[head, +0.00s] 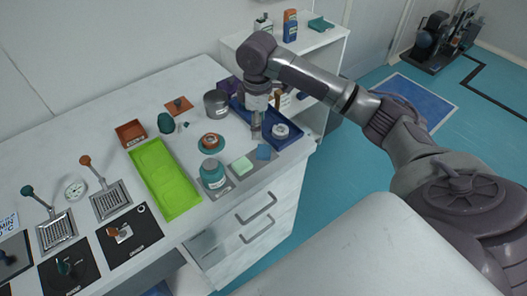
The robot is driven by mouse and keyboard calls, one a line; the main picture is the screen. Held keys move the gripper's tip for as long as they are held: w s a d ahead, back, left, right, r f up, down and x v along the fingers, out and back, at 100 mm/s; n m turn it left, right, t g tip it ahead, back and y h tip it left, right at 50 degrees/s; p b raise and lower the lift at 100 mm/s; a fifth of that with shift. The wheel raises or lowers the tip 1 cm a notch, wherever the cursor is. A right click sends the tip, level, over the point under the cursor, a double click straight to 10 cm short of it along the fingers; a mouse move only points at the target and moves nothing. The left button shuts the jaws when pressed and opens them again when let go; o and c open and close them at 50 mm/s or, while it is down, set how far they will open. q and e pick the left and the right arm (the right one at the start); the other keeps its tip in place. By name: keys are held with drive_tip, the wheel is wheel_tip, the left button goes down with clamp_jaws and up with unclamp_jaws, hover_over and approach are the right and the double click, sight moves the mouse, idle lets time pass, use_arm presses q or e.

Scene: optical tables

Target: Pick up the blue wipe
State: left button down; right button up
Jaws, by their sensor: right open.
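The blue wipe (263,152) is a small folded blue piece near the right front edge of the white worktop. It lies on a grey mat beside a pale green block (242,165). My right gripper (256,133) points down just behind the wipe, close to the left wall of the dark blue tray. It is open, and nothing shows between its fingers. The wipe looks apart from the fingers, though I cannot tell the exact height gap. My left gripper is not in view.
A dark blue tray (294,145) with a white roll (281,131) stands right of the gripper. A teal jar (213,174) stands left of the green block. A metal pot (216,104) and a lime green tray (165,180) are farther left. Drawers (257,222) lie below.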

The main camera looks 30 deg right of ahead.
drive_tip(key=d+r, duration=0.1)
drive_tip(key=p, duration=0.1)
hover_over(262, 150)
wheel_tip(262, 150, down, 8)
drive_tip(key=shift+s+a+r, duration=0.1)
drive_tip(key=shift+s+r, duration=0.05)
drive_tip(key=shift+r, duration=0.1)
drive_tip(key=shift+f+p, duration=0.4)
drive_tip(key=shift+f, duration=0.2)
wheel_tip(262, 150, down, 4)
drive_tip(key=shift+f+p, duration=0.2)
drive_tip(key=shift+p, duration=0.3)
drive_tip(key=shift+c, duration=0.3)
drive_tip(key=c, duration=0.5)
drive_tip(key=shift+r, duration=0.1)
